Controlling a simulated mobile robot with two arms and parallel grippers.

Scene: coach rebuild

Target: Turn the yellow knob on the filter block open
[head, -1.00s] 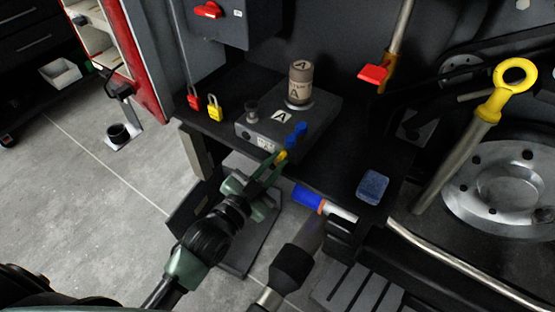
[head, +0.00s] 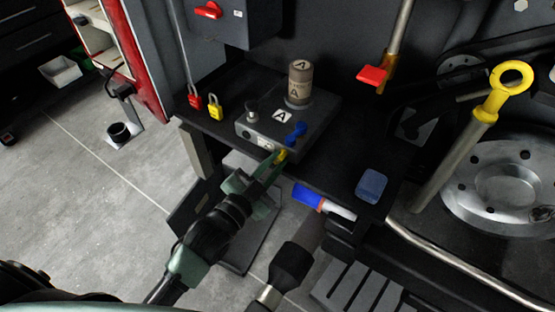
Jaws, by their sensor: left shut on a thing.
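The filter block (head: 256,128) is a dark grey box on the black shelf, with a labelled brown canister (head: 300,82) standing on top. A blue knob (head: 295,132) is on its right part. The yellow knob (head: 283,155) is low on the block's near side, small and partly hidden by my fingers. My left gripper (head: 277,161) reaches up from below and is shut on the yellow knob. The knob's exact angle is hard to tell. My right gripper is not in view.
A red padlock (head: 195,97) and a yellow padlock (head: 214,106) are left of the block. A blue pad (head: 372,185) lies at the shelf's right. Open floor lies left.

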